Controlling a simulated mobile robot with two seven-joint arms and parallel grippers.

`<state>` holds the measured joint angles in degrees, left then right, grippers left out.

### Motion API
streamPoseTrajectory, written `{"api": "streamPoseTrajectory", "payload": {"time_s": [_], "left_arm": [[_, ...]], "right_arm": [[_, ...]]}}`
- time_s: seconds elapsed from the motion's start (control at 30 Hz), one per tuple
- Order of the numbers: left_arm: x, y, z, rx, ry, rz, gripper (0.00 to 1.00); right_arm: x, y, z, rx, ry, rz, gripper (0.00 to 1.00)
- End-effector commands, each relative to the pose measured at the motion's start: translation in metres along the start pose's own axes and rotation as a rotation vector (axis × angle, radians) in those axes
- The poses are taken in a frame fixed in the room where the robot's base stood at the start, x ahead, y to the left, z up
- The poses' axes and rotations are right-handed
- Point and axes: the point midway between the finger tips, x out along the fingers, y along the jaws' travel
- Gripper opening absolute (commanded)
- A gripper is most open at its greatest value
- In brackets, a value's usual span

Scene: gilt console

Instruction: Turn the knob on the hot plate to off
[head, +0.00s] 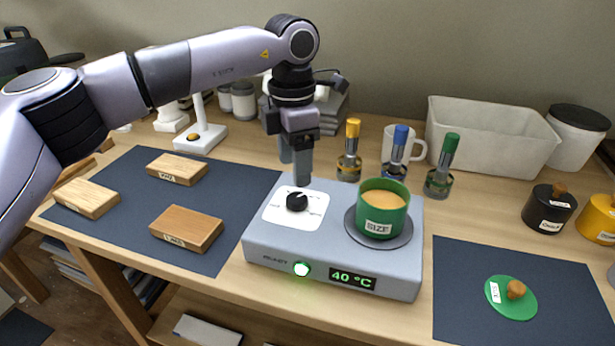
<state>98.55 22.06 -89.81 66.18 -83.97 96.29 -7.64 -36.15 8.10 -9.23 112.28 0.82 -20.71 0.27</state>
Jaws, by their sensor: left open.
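The hot plate (262,237) is a grey box on the wooden table, with a lit green lamp (302,269) and a display (352,280) reading 40 °C. Its black knob (297,201) sits on a white dial panel (312,215) on the left of the top. The dial markings are too small to read. A green pot (383,222) labelled SIZE, with orange contents, stands on the round heating plate (352,227). My left gripper (295,170) points down, open and empty, just behind and above the knob, apart from it as far as I can tell. My right gripper is out of view.
Three bottles with yellow (352,133), blue (400,138) and green (449,150) tops stand behind the hot plate. Wooden blocks (187,229) lie on a dark mat (130,230) to the left. A green lid (512,298) lies on the right mat (460,265). A white bin (490,140) stands behind.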

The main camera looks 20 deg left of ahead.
Motion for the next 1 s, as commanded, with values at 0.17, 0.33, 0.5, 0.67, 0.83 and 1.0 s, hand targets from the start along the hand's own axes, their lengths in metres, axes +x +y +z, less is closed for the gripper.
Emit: {"api": "streamPoseTrajectory", "payload": {"time_s": [0.17,0.33,0.5,0.67,0.83,1.0], "left_arm": [[0.011,0.001,-0.001,-0.002,0.004,0.004,0.67],[0.037,0.001,-0.001,-0.002,0.004,0.001,0.67],[0.06,0.001,-0.001,-0.002,0.003,0.002,0.67],[0.07,0.001,-0.001,-0.002,0.001,0.002,0.67],[0.071,0.001,-0.001,-0.002,0.001,0.003,0.67],[0.071,0.001,-0.001,-0.002,0.001,0.002,0.37]], "right_arm": [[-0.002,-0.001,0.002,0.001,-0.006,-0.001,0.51],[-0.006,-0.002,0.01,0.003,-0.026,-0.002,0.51],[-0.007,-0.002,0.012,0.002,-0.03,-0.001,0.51],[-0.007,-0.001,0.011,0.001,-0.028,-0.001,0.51],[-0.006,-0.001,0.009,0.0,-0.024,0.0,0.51],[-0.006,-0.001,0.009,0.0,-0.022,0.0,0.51]]}}
